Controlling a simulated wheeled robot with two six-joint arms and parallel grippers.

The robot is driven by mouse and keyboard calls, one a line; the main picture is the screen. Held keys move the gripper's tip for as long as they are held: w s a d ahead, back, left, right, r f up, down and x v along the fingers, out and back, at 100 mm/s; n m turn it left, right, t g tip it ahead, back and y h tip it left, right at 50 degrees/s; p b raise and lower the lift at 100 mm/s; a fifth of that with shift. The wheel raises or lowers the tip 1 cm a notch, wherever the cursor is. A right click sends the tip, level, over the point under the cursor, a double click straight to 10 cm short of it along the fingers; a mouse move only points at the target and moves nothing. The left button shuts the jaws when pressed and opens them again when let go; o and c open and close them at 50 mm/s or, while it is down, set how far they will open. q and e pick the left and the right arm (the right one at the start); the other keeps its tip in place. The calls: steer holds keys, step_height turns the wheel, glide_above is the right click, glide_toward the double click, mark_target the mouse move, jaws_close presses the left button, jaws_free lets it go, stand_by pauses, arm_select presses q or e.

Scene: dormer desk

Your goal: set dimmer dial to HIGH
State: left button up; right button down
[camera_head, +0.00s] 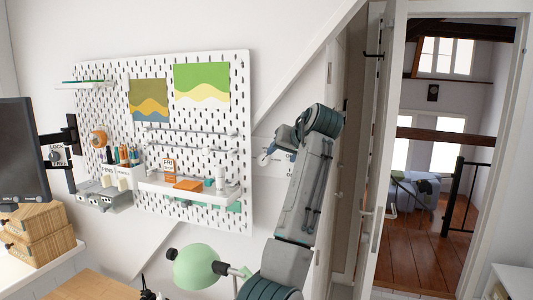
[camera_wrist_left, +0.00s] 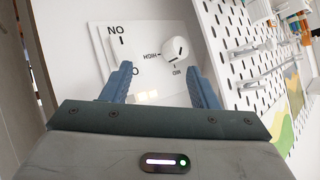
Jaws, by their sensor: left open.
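The dimmer dial (camera_wrist_left: 175,50) is a round white knob on a white wall plate (camera_wrist_left: 139,66) in the left wrist view. HIGH and MID are printed beside it, upside down in this view. A dark mark shows on the knob, but I cannot tell exactly which label it points to. My left gripper (camera_wrist_left: 159,68) is open, its blue fingers spread in front of the plate, with nothing between them. The dial appears beyond the right fingertip, with no clear contact. In the head view the left gripper (camera_head: 268,151) partly hides the plate (camera_head: 270,168). My right gripper is not in view.
A white pegboard (camera_head: 240,120) with shelves and pictures hangs left of the plate. A green lamp (camera_head: 195,266) stands below. An open doorway (camera_head: 435,190) is on the right. An ON switch marking (camera_wrist_left: 118,34) sits left of the dial in the wrist view.

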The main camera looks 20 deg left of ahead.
mark_target(266, 159)
arm_select(q)
steer(key=w+a+f+m+g+p, duration=0.1)
steer(key=a+m+p, duration=0.1)
steer(key=w+a+m+g+p, duration=0.1)
steer(key=a+m+p, duration=0.1)
steer(key=w+a+f+m+g+y+p, duration=0.1)
steer(key=a+p, duration=0.1)
steer(key=shift+w+f+m, duration=0.2)
steer(key=shift+f+m, duration=0.1)
steer(key=shift+m, duration=0.1)
steer(key=shift+w+a+f, duration=0.15)
steer(key=shift+a+f, duration=0.15)
steer(key=c, duration=1)
steer(key=shift+f, duration=0.15)
